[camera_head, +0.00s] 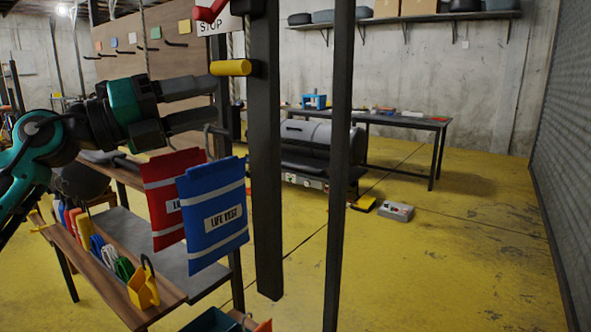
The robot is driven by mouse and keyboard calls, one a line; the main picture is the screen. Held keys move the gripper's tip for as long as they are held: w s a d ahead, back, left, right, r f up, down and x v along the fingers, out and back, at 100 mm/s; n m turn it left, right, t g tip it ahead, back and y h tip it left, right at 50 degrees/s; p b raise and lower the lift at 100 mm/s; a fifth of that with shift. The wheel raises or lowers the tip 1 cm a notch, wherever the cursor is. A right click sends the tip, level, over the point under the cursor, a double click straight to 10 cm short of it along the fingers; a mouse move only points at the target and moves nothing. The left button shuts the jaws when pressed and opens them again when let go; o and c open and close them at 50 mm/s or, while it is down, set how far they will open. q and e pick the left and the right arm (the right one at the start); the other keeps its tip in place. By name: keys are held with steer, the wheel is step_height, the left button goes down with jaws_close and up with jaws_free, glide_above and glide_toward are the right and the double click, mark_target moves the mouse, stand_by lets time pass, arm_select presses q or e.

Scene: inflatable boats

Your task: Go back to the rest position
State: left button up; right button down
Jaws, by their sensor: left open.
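My left gripper (213,102) comes in from the left at mid-height, with its two dark fingers spread apart and nothing visible between them. Just below it hang a blue life vest (213,245) and a red life vest (165,215); the blue one partly covers the red one. A dark hook (216,131) shows above the vests, near the lower finger. I cannot tell whether the finger touches it. My right gripper is not in view.
Dark posts (266,160) stand right of the gripper, with a yellow peg (231,68) and a STOP sign (216,24). Below is a wooden bin (120,290) with coloured items. A workbench (400,121) stands at the back. The yellow floor (450,250) at right is mostly clear.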

arm_select(q)
step_height(320, 180, down, 29)
steer(key=s+a+n+t+y+p, duration=0.25)
steer(key=n+t+y, duration=0.65)
steer(key=n, duration=1.6)
steer(key=s+a+f+n+g+y+p, duration=0.1)
steer(key=s+f+n+g+y, duration=0.5)
steer(key=s+f, duration=1.4)
step_height(320, 180, down, 3)
steer(key=n+g+p, duration=0.1)
steer(key=n+g, duration=0.1)
steer(key=n, duration=0.2)
steer(key=shift+s, duration=0.15)
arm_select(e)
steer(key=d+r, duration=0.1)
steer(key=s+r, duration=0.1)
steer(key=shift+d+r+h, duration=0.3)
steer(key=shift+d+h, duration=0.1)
